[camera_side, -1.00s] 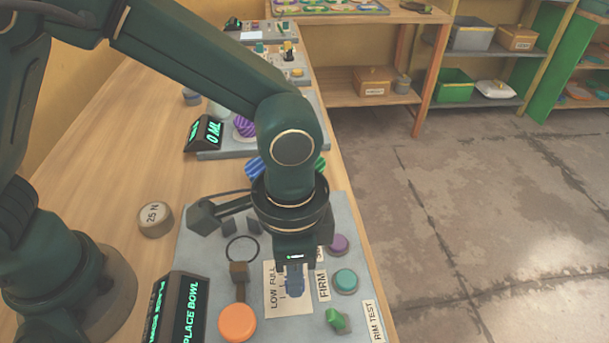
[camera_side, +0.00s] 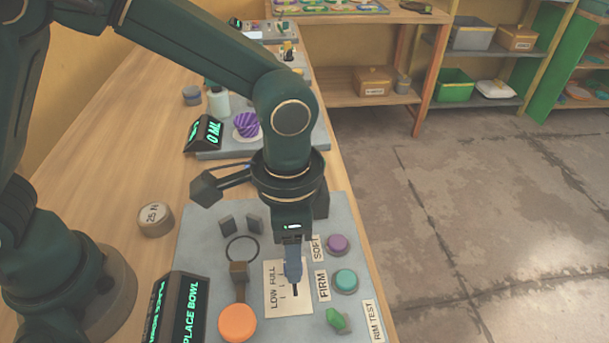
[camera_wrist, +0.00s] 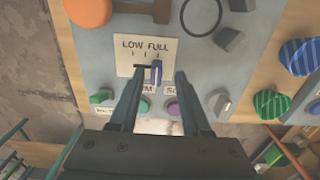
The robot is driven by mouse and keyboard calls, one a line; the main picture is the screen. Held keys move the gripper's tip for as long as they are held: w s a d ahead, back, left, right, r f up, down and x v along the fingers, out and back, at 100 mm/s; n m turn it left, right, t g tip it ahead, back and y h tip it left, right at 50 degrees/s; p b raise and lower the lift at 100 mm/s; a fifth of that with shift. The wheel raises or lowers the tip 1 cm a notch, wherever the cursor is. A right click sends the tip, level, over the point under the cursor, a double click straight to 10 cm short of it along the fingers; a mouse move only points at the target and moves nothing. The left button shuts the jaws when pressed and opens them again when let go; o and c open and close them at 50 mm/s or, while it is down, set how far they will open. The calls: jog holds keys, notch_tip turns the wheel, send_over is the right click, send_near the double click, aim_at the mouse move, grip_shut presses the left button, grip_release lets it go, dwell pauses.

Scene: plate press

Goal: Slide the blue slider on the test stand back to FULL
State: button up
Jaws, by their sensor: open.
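The blue slider (camera_wrist: 156,72) stands in the dark slot of a pale scale plate (camera_wrist: 125,62) on the grey test stand. In the wrist view it is at the right end of the slot, under the word FULL, with empty slot towards LOW. My gripper (camera_wrist: 158,80) is open, with one finger on each side of the slider in the picture. I cannot tell whether either finger touches it. In the side view my gripper (camera_side: 293,270) points down over the FULL end of the scale plate (camera_side: 278,303) and largely hides the slider.
Close by are an orange button (camera_side: 237,322), a teal FIRM button (camera_side: 344,281), a purple SOFT button (camera_side: 337,243) and a green knob (camera_side: 338,319). A PLACE BOWL display (camera_side: 182,308) and a 25 N weight (camera_side: 155,219) stand left.

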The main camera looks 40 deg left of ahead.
jog(key=shift+r, duration=2.35)
jog(key=shift+w+a+r, duration=0.1)
jog(key=shift+w+a, duration=0.05)
jog(key=shift+w, duration=0.05)
jog(key=s+a+r+n+t, duration=0.2)
jog(key=a+r+n+t, duration=0.35)
jog(key=a+r, duration=0.6)
jog(key=s+a+f+n, duration=0.3)
jog(key=s+a+f, duration=0.1)
jog(key=shift+s+a, duration=0.3)
jog(key=shift+a, duration=0.05)
jog(key=shift+f, duration=0.1)
